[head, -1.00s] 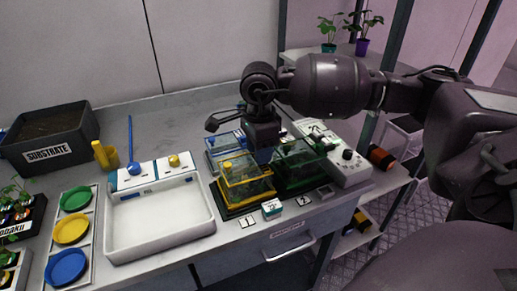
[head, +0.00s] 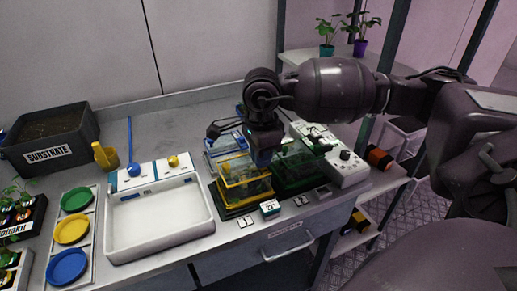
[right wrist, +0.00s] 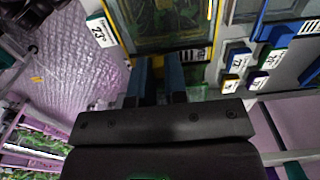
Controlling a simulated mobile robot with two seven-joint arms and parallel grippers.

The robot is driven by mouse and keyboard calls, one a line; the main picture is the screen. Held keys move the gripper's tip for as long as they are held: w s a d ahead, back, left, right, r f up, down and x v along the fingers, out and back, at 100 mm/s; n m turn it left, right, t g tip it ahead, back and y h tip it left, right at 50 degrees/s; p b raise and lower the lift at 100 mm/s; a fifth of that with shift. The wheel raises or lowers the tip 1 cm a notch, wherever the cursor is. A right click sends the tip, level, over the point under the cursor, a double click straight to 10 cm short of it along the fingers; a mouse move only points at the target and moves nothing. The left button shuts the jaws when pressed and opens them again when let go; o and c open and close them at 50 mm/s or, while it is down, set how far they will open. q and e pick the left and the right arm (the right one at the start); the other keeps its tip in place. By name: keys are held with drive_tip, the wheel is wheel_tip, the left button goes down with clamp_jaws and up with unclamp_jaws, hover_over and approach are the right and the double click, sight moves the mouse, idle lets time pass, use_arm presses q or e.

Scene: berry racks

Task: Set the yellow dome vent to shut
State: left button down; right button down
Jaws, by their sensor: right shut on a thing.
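The yellow dome (head: 246,190), a clear cover with a yellow frame, stands on a black base at the front of the bench. My right gripper (head: 263,158) is low at its upper right side, between it and the green dome (head: 298,165). In the right wrist view, the fingers of my right gripper (right wrist: 155,85) are close together at the yellow-framed edge (right wrist: 185,55). They are shut on a small part there, which looks like the dome's vent. The exact grip and the vent's setting are hidden. My left gripper is not in view.
A blue dome (head: 222,146) stands behind the yellow one. A white control box (head: 345,168) is to the right. A white tray (head: 158,225) is to the left, beside coloured dishes (head: 72,228). Number tags lie along the front edge.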

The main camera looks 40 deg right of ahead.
sight(264, 170)
drive_tip(key=shift+s+a+r, duration=0.1)
drive_tip(key=shift+s+a, duration=0.1)
drive_tip(key=shift+s, duration=0.65)
drive_tip(key=shift+w, duration=0.1)
drive_tip(key=c, duration=1.1)
unclamp_jaws()
wheel_tip(264, 170, up, 11)
drive_tip(key=shift+f+p, duration=0.15)
drive_tip(key=shift+p, duration=0.35)
